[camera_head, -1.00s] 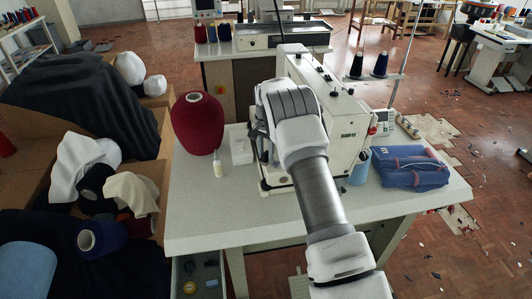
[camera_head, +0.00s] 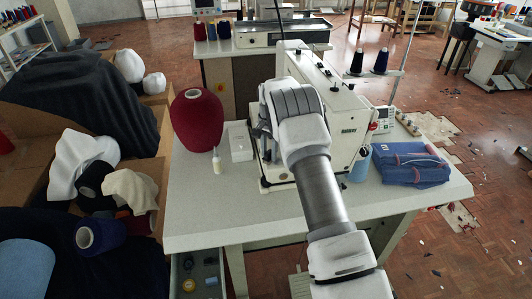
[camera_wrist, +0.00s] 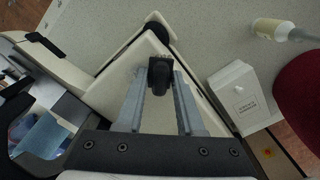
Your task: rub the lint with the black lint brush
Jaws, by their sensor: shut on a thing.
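My gripper (camera_wrist: 160,80) is shut on a small dark object, which looks like the black lint brush (camera_wrist: 161,77), in the wrist view. Only its short black end shows between the two grey fingers. It is held over the cream sewing machine (camera_wrist: 124,68), and I cannot tell whether it touches the machine. In the head view my arm hides the gripper and the brush. I cannot make out the lint in either view.
The sewing machine also shows in the head view (camera_head: 345,140) on a pale table (camera_head: 210,222). A maroon thread cone (camera_head: 197,122), a white box (camera_head: 240,142) and a small bottle (camera_head: 217,163) stand left. Folded blue cloth (camera_head: 412,163) lies right. The table's front left is clear.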

